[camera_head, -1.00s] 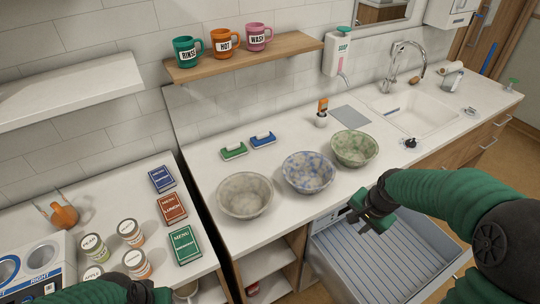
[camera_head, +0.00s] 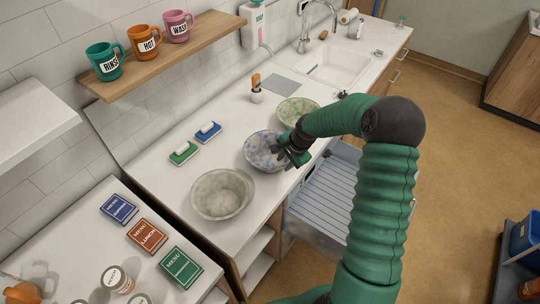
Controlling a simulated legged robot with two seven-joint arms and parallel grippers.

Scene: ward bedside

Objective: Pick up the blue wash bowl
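The blue wash bowl (camera_head: 260,152), mottled blue and white, stands on the white counter between a grey-white bowl (camera_head: 222,193) and a green bowl (camera_head: 297,111). My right gripper (camera_head: 284,157) is at its right rim, covering part of that side. The fingers look dark and small here, and I cannot tell whether they are apart or closed on the rim. The bowl sits level on the counter. My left gripper is out of the picture.
A wooden shelf (camera_head: 190,43) with three labelled mugs hangs above the counter. A green brush (camera_head: 183,153) and a blue brush (camera_head: 208,131) lie behind the bowls. An open ribbed drawer (camera_head: 322,198) is below my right arm. A sink (camera_head: 338,64) is farther back.

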